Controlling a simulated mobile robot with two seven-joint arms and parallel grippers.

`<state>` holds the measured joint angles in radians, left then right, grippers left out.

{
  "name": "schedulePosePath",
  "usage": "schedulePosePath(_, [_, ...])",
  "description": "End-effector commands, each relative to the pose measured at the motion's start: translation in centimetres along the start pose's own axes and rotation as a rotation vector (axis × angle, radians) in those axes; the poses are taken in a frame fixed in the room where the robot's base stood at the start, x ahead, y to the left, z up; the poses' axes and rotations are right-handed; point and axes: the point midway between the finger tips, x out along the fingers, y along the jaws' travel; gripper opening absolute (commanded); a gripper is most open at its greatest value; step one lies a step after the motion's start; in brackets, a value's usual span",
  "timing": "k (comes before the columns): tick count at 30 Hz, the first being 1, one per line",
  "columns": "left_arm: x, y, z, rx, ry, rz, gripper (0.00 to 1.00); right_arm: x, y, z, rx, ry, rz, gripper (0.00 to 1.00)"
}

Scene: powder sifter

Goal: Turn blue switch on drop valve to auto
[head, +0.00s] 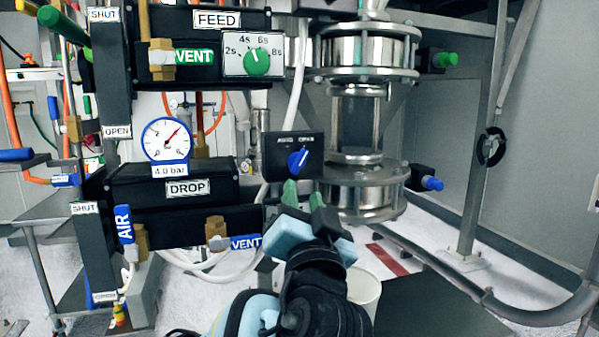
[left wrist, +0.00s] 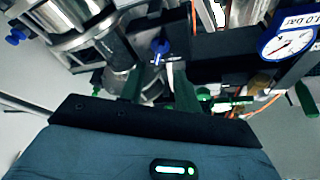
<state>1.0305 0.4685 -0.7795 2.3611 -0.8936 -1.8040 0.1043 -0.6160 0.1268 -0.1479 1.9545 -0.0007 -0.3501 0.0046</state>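The blue switch (head: 297,159) sits on a black box (head: 277,152) right of the DROP valve block (head: 187,188). Its handle is tilted toward the upper right. The left label above it looks like AUTO; the right one is too small to read surely. My left gripper (head: 303,191) is open and empty, its green fingers just below the switch in the picture. In the left wrist view the blue switch (left wrist: 161,51) shows beyond the gap between the spread fingers (left wrist: 157,88). I see no contact. My right gripper is not in view.
A steel and glass column (head: 362,170) stands just right. The FEED block with a green dial (head: 257,62) is above.

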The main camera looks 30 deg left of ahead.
Motion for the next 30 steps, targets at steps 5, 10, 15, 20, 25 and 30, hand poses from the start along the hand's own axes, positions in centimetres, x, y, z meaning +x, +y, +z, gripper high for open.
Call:
schedulePosePath(5, [1.6,-0.1,-0.1,0.003,0.001,-0.005,0.33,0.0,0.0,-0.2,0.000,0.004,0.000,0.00])
schedulePosePath(10, [4.2,-0.2,-0.1,0.003,0.001,-0.006,0.33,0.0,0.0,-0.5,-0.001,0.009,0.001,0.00])
schedulePosePath(15, [6.4,-0.1,-0.1,0.003,0.001,-0.004,0.33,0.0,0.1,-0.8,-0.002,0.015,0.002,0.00])
schedulePosePath(20, [7.5,-0.1,0.0,0.002,0.000,-0.002,0.33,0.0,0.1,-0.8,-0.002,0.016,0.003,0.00])
schedulePosePath(25, [7.8,0.0,0.0,0.001,0.000,0.001,0.33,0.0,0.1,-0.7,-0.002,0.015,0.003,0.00])
schedulePosePath(30, [7.8,0.0,0.0,0.001,-0.001,0.001,0.29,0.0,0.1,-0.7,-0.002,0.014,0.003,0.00])
